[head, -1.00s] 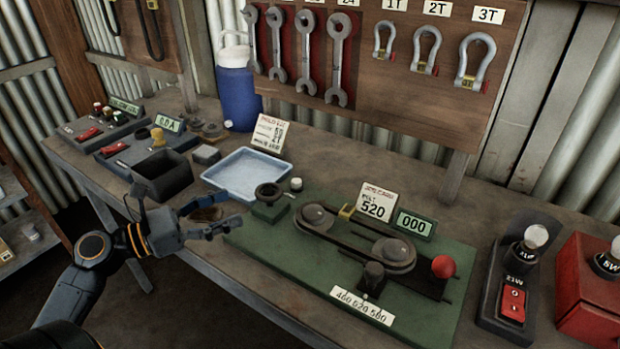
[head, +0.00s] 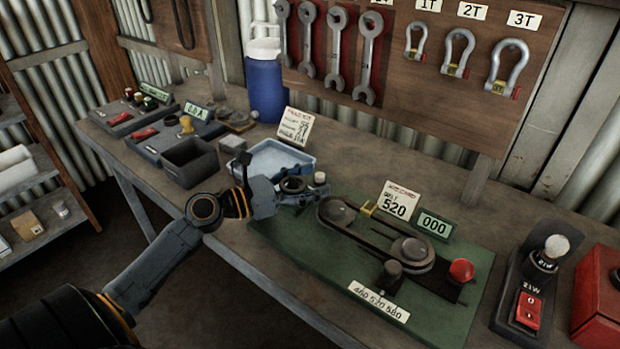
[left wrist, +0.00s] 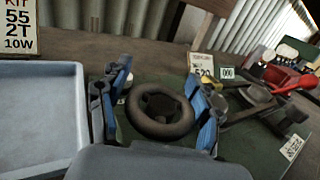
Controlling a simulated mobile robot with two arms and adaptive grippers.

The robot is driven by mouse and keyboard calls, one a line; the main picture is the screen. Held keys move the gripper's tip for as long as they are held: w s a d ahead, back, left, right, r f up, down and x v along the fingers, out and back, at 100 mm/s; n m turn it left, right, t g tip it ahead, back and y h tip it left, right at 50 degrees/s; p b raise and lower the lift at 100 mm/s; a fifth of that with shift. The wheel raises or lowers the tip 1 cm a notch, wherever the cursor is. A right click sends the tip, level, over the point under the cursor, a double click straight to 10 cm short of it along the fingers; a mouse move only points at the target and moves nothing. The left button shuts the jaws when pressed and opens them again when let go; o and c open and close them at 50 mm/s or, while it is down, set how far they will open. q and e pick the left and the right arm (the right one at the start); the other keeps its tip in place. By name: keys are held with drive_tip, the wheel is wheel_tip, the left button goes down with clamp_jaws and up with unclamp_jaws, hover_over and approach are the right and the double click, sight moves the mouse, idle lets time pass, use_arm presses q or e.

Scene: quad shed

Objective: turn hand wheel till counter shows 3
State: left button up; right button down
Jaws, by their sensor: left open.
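The dark hand wheel (head: 293,185) sits at the left end of the green board (head: 300,240), beside the blue tray. It shows large in the left wrist view (left wrist: 160,112). The counter (head: 435,224) reads 000 and shows small in the left wrist view (left wrist: 227,72). My left gripper (head: 288,192) is open at the wheel, with its blue-padded fingers (left wrist: 158,108) on either side of the rim. I cannot tell whether they touch it. The fingers partly hide the wheel in the head view. My right gripper is out of view.
A belt drive (head: 375,235) with a red knob (head: 461,270) and a 520 card (head: 396,205) stands right of the wheel. The pale blue tray (head: 262,150) is close behind my left gripper. A dark open box (head: 190,160) stands left of it.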

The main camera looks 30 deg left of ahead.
use_arm(q)
drive_tip(key=shift+c, duration=0.4)
drive_tip(key=c, duration=0.7)
drive_tip(key=shift+w, duration=0.1)
drive_tip(key=c, duration=0.3)
drive_tip(key=shift+f, duration=0.1)
drive_tip(key=shift+c, duration=0.8)
